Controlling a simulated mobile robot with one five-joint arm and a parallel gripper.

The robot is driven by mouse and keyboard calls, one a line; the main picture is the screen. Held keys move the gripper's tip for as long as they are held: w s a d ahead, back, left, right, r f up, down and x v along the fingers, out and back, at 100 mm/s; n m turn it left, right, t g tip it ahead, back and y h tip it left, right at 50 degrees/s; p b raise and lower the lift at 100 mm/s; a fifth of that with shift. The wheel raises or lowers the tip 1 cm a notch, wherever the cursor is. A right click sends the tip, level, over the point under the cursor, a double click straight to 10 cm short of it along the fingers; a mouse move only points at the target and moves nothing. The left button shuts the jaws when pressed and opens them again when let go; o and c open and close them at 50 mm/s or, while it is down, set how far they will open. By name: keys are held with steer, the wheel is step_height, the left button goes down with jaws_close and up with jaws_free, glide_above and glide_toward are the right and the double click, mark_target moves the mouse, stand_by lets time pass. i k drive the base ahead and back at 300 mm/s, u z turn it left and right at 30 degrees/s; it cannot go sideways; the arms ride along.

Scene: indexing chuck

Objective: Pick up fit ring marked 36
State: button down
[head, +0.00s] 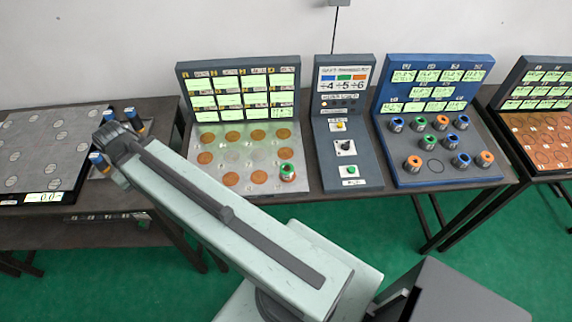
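Several fit rings, grey cylinders with blue, green or orange tops, stand on the blue board (408,172) at the right. One more ring, green-topped with red inside (287,171), stands on the grey board (207,177) in the middle. My gripper (112,143) is at the far left end of my arm, away from these rings. Small blue-and-orange parts show beside it; its fingers are not clear.
A grey control panel (365,174) with a dial and buttons stands between the two boards. A flat plate with round marks (40,150) lies on the left table. Another board (540,135) is at the far right. Green floor (400,245) is open in front of the tables.

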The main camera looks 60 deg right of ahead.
mark_target(286, 169)
steer(key=z, duration=0.2)
steer(key=k, duration=0.7)
steer(key=z, duration=1)
steer(key=i, duration=0.5)
